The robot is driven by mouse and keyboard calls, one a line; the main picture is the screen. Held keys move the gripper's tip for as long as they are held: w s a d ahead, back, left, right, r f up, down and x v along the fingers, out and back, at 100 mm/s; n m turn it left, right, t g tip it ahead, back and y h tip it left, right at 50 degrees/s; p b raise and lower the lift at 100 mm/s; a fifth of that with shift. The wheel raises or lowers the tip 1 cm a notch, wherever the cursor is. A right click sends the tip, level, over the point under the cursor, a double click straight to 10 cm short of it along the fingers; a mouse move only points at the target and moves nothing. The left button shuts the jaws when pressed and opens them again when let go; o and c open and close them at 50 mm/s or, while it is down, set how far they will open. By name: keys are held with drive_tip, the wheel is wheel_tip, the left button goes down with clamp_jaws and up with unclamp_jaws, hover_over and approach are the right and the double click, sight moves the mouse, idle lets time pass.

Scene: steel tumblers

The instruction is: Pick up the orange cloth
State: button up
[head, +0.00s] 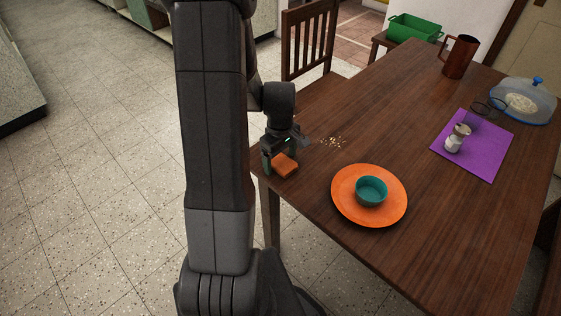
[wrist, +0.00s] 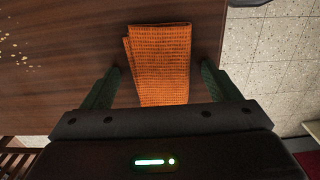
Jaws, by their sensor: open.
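The orange cloth (wrist: 160,62) lies folded on the wooden table, close to the table's edge. In the head view the cloth (head: 285,165) shows just in front of my gripper (head: 277,168). In the wrist view my gripper (wrist: 160,85) is open, with one green finger on each side of the cloth. Gaps of table show between the cloth and both fingers. How high the fingertips are above the table is hard to tell.
Crumbs (head: 333,142) lie on the table (head: 390,110) beside my gripper. An orange plate (head: 345,205) with a teal bowl (head: 371,190) is to the right. A purple mat (head: 485,155), a brown pitcher (head: 459,57) and a domed dish (head: 523,100) stand farther off. A chair (head: 308,45) is behind.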

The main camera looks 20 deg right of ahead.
sight(281, 159)
drive_tip(key=c, duration=1.1)
wheel_tip(281, 159, up, 10)
drive_tip(key=shift+r+p, duration=0.1)
drive_tip(key=shift+p, duration=0.3)
